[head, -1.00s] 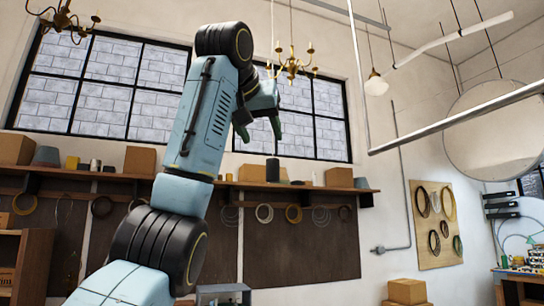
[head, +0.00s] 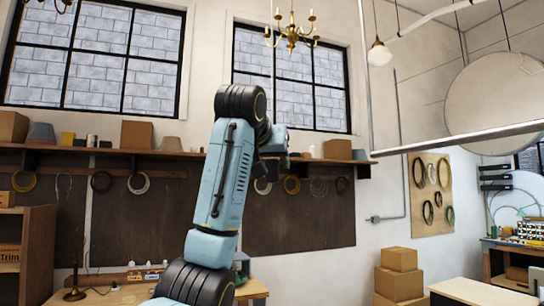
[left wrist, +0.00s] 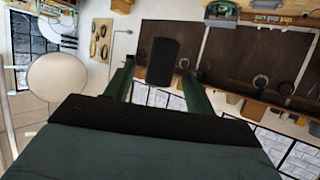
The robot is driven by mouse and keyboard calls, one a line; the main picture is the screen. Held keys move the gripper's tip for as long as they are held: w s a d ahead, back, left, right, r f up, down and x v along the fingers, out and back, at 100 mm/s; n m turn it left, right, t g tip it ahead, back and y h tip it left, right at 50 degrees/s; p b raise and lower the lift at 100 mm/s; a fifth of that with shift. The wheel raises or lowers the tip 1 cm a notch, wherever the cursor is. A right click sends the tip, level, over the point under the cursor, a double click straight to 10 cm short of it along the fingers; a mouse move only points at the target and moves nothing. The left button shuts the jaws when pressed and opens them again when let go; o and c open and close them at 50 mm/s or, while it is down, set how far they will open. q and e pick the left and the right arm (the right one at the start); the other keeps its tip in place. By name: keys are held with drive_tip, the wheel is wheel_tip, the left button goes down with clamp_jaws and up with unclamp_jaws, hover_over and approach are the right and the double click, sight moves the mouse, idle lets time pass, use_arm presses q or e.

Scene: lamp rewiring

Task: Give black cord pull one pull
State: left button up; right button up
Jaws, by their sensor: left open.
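The black cord pull (left wrist: 163,62) is a dark rounded cylinder in the left wrist view. It appears in the gap between the two green fingers of my left gripper (left wrist: 158,78), with space on both sides. The fingers are apart and not closed on it. In the head view my left gripper (head: 272,160) is raised in front of the back wall, seen partly behind my own arm. A thin pale cord (head: 273,75) comes down from above to the gripper there; the pull itself is hidden behind the gripper. My right gripper is not in view.
A wall shelf (head: 330,160) with boxes runs behind my arm, with coils hung below. A brass chandelier (head: 291,32) and a globe lamp (head: 379,54) hang above. A long pale rail (head: 460,138) and a round disc (head: 497,100) are at right.

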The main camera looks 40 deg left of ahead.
sight(270, 174)
use_arm(q)
drive_tip(key=shift+x, duration=1.2)
drive_tip(key=c, duration=1)
drive_tip(key=shift+f+b, duration=0.95)
drive_tip(key=shift+f, duration=0.45)
drive_tip(key=shift+c, duration=0.2)
drive_tip(key=shift+r+p, duration=1.25)
drive_tip(key=shift+r, duration=0.15)
drive_tip(key=o, duration=1)
